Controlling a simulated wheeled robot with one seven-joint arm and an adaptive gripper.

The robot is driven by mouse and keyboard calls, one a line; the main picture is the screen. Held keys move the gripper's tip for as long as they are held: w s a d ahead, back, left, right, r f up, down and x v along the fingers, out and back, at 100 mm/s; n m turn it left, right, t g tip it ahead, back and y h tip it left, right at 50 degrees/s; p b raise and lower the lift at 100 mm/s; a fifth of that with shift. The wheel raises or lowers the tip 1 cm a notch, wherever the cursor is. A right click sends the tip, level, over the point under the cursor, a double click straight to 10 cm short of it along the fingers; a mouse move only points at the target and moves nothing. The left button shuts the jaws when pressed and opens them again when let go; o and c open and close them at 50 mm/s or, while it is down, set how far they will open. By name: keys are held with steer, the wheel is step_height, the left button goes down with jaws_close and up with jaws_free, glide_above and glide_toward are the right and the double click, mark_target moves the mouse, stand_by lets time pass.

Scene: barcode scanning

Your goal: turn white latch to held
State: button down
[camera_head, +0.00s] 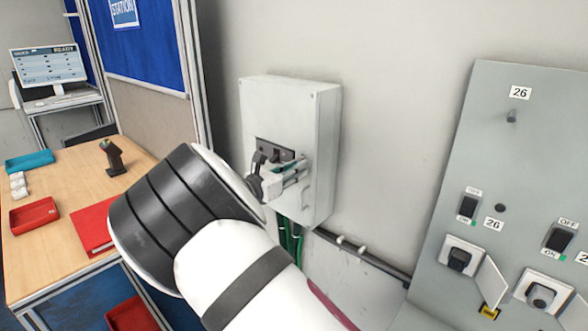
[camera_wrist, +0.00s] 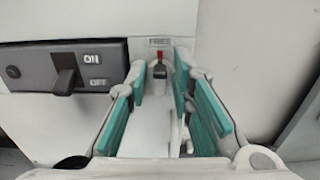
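In the wrist view, the latch (camera_wrist: 160,73) shows as a small piece with a dark end and a red mark above it, below the word FREE. Pale material lies below the dark end, and I cannot tell how much of it is latch. My gripper (camera_wrist: 162,82) has its teal-padded fingers apart, one on each side of the latch. I see gaps beside the dark end and no clear contact. In the head view, my gripper (camera_head: 296,172) is at the front of the grey wall box (camera_head: 318,115) and hides the latch.
A dark switch panel (camera_wrist: 40,68) with a lever and ON and OFF labels is left of the fingers. Green cables (camera_head: 291,238) leave the box's underside. A grey panel (camera_head: 540,145) stands right. A wooden table (camera_head: 60,245) with trays stands left.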

stand_by(0.3)
steer(key=shift+s+d+f+m+p, duration=0.1)
steer(key=shift+m+p, duration=0.3)
steer(key=shift+m, duration=2.55)
steer(key=shift+s+d+f+m+p, duration=0.15)
steer(key=shift+m+p, duration=0.25)
steer(key=shift+m, duration=2.6)
steer(key=shift+w+f+m+p, duration=0.1)
steer(key=shift+m+p, duration=0.3)
steer(key=shift+m, duration=2.55)
steer(key=c, duration=1.7)
jaws_free()
